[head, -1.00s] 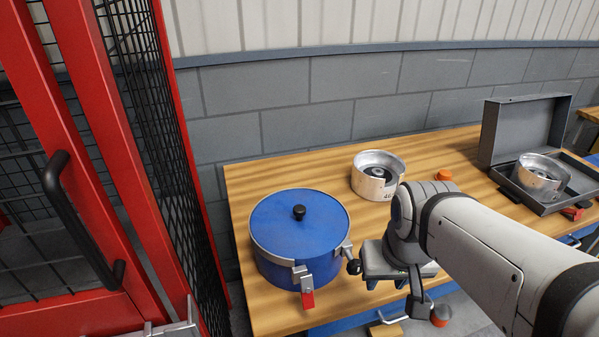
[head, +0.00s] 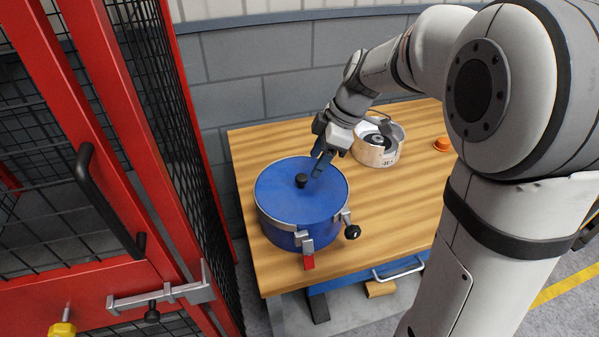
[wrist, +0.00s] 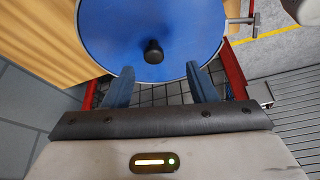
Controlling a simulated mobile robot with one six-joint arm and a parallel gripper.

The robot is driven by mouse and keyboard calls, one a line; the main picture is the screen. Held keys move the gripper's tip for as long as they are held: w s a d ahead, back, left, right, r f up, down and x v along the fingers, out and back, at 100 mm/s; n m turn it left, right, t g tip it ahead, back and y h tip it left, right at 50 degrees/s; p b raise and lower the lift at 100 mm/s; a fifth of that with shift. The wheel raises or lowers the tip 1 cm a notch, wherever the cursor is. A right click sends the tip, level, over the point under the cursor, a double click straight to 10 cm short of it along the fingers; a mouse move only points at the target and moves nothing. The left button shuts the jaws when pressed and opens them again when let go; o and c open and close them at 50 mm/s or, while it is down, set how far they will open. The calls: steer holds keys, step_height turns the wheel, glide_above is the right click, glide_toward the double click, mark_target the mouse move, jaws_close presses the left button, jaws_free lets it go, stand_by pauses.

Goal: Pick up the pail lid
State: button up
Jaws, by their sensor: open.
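The blue pail lid (head: 283,199) lies flat on top of the blue pail (head: 283,234), with a black knob (head: 301,181) at its centre. The pail stands on the wooden workbench at its left end. My gripper (head: 318,170) is above the lid, just right of the knob in the head view. In the wrist view the lid (wrist: 120,38) and knob (wrist: 153,51) show ahead of the fingers of my gripper (wrist: 158,85). The fingers are apart with nothing between them, and the knob is beyond their tips.
A silver clutch housing (head: 376,150) stands on the bench (head: 400,185) behind and right of the pail, with an orange knob-like piece (head: 442,144) beside it. A red mesh cage (head: 150,150) stands close on the left.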

mark_target(303, 177)
steer(key=x, duration=0.2)
steer(key=p+x, duration=0.1)
steer(key=x, duration=0.5)
steer(key=shift+w+a+r+p, duration=0.15)
steer(key=shift+w+a+p, duration=0.15)
steer(key=shift+w+p, duration=0.1)
steer(key=shift+c, duration=0.4)
jaws_close()
